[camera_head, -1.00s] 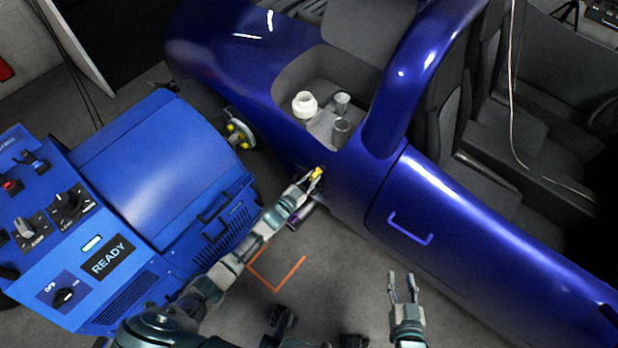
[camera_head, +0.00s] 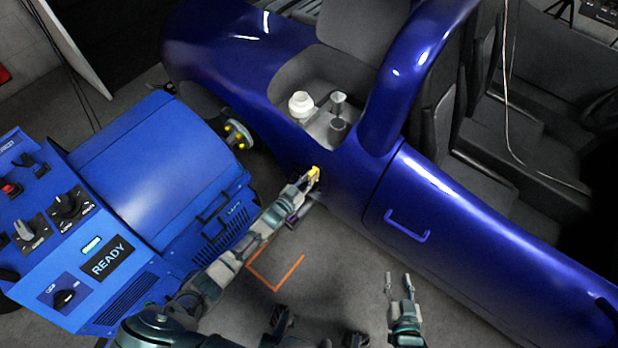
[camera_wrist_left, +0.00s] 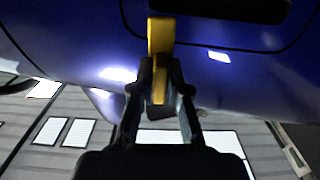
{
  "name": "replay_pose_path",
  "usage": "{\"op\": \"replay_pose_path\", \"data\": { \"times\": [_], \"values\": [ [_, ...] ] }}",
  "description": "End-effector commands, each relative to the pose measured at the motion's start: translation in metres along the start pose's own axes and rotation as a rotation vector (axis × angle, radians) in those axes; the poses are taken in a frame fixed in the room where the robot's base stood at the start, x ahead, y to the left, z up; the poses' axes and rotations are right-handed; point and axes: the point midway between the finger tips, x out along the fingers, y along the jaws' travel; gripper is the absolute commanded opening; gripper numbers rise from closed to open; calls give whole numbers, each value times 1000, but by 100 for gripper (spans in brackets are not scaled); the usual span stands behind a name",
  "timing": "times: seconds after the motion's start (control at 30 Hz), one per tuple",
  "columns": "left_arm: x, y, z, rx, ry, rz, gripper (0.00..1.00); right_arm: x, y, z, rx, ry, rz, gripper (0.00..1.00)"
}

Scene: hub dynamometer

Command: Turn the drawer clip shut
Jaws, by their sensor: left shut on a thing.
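The drawer clip appears as a small yellow piece (camera_head: 315,172) at the side of the blue car body, below the open bay. In the left wrist view the yellow clip (camera_wrist_left: 160,36) stands upright against the blue panel, its lower part between my fingers. My left gripper (camera_head: 306,182) is shut on it; its two fingers also show in the left wrist view (camera_wrist_left: 161,85). The clip's mounting is hidden from the head view by its small size and my gripper. My right gripper (camera_head: 398,284) is open and empty over the floor, beside the car door.
The blue car (camera_head: 440,215) fills the right side, with a door handle (camera_head: 408,228). A blue machine with a READY display (camera_head: 110,262) stands at the left. A white container (camera_head: 301,104) and metal cups sit in the bay. An orange mark (camera_head: 272,285) lies on open floor.

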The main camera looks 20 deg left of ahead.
Motion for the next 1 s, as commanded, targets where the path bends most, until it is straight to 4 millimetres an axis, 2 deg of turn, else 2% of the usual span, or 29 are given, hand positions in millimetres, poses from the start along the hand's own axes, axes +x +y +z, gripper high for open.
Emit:
{"op": "replay_pose_path", "data": {
  "times": [0.03, 0.1, 0.13, 0.2, 0.23, 1.0],
  "values": [
    [9, 2, -20, -6, 39, 6, 0, -1, 0, -2, 0, 2, 0, 40],
    [9, 2, -20, -6, 39, 5, 0, -1, 0, -2, -1, 2, 0, 40],
    [9, 2, -20, -6, 39, 5, 19, -1, 0, -2, -1, 2, 0, 40],
    [9, 2, -20, -6, 39, 5, 37, -1, 0, -2, -2, 3, 0, 40],
    [9, 1, -20, -6, 39, 5, 40, -1, 0, -2, -3, 3, 0, 40],
    [5, -2, -11, -3, 23, 3, 40, -1, 1, 0, -7, 1, -1, 40]
  ]
}}
